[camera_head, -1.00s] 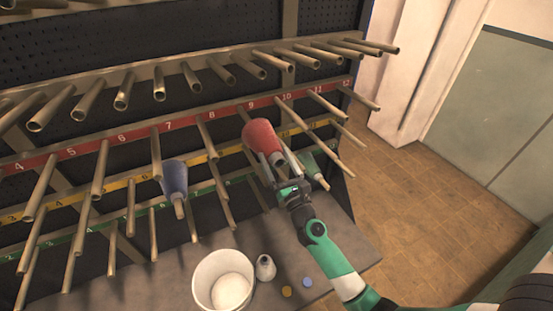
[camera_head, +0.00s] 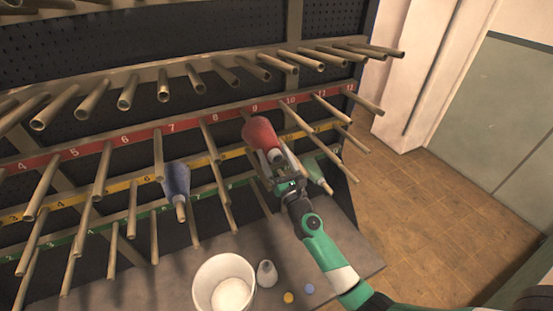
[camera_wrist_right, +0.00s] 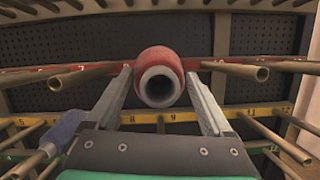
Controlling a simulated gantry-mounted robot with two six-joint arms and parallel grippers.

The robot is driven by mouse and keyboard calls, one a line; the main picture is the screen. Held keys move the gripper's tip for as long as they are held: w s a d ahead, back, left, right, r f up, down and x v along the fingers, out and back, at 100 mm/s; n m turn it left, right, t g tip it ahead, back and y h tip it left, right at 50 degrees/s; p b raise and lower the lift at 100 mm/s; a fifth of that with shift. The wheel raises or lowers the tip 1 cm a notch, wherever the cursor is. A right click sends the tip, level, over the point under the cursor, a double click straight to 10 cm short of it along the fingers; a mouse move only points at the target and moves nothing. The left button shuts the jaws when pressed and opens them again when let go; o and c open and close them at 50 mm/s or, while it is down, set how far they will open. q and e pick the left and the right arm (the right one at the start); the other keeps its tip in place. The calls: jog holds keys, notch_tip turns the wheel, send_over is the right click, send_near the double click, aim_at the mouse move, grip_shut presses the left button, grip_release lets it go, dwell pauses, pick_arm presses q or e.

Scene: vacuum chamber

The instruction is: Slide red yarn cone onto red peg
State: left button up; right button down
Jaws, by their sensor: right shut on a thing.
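The red yarn cone (camera_head: 260,132) is in front of the red rail (camera_head: 146,134), by the label 9. My right gripper (camera_head: 268,163) is shut on its narrow tube end, which faces me. In the right wrist view the cone (camera_wrist_right: 159,58) is between the two fingers (camera_wrist_right: 160,98), its open grey tube end towards the camera. No peg end shows in the opening. The peg behind the cone is hidden, so I cannot tell whether the cone is around it. Red-row pegs (camera_wrist_right: 75,75) stick out on both sides. My left gripper is not in view.
A blue-grey cone (camera_head: 176,178) sits on a lower peg to the left, and a green cone (camera_head: 315,172) is just right of my gripper. Other bare pegs (camera_head: 158,165) crowd around. A white bucket (camera_head: 209,272) and small bottle (camera_head: 267,273) stand on the grey surface below.

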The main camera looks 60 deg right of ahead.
jog(key=shift+w+d+b, duration=0.3)
jog(key=shift+w+d, duration=0.2)
jog(key=shift+w, duration=0.2)
jog(key=shift+w+d, duration=0.1)
jog(key=shift+w+d+b, duration=0.7)
jog(key=shift+w+b, duration=0.1)
jog(key=shift+w, duration=0.15)
jog(key=shift+w+d+b, duration=0.7)
jog(key=shift+w+b, duration=0.05)
jog(key=shift+w, duration=0.2)
jog(key=shift+w+f, duration=0.1)
